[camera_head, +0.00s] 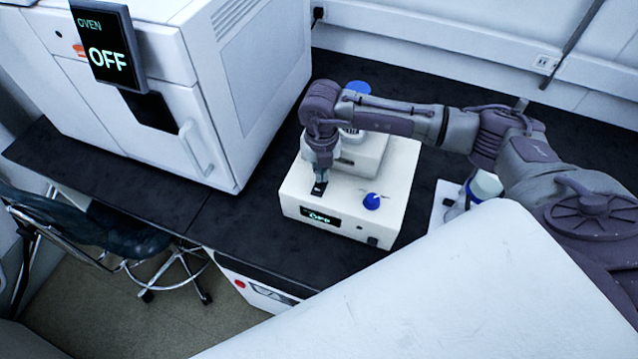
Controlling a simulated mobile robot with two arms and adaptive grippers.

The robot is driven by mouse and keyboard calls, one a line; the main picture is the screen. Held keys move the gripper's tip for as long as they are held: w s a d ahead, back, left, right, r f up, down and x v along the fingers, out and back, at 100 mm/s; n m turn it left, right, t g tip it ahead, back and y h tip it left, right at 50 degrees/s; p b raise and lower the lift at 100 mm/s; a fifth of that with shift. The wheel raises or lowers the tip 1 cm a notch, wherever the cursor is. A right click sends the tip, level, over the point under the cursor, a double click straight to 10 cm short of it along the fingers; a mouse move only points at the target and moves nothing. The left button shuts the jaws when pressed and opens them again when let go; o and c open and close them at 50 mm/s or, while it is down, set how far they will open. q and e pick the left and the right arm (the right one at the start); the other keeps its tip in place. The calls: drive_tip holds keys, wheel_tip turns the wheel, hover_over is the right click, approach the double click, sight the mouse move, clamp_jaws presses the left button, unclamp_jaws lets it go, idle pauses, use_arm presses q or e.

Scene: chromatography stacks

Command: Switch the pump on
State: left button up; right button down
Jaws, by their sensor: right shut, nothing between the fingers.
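The pump (350,190) is a white box on the black bench. A blue knob (371,201) sits on its top. A small dark display (320,217) on its front edge shows green text that looks like OFF. A black rocker switch (318,189) is on its top, left of the knob. My right gripper (321,177) is shut and empty, pointing down just over the switch. I cannot tell whether its tips touch it. My arm hides part of the pump's rear. My left gripper is not in view.
A large white oven (215,95) with an OFF sign (106,45) stands at the left. A small vessel with a pale cap (485,185) is right of the pump. A stool (110,235) stands in front of the bench (235,215). The bench between oven and pump is clear.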

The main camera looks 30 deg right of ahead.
drive_tip(key=shift+f+b, duration=0.55)
drive_tip(key=shift+f, duration=0.2)
drive_tip(key=shift+s+r, duration=0.1)
drive_tip(key=shift+r+p, duration=0.65)
drive_tip(key=shift+r, duration=0.15)
drive_tip(key=shift+r+p, duration=1.65)
drive_tip(key=shift+r, duration=1)
drive_tip(key=shift+f, duration=0.1)
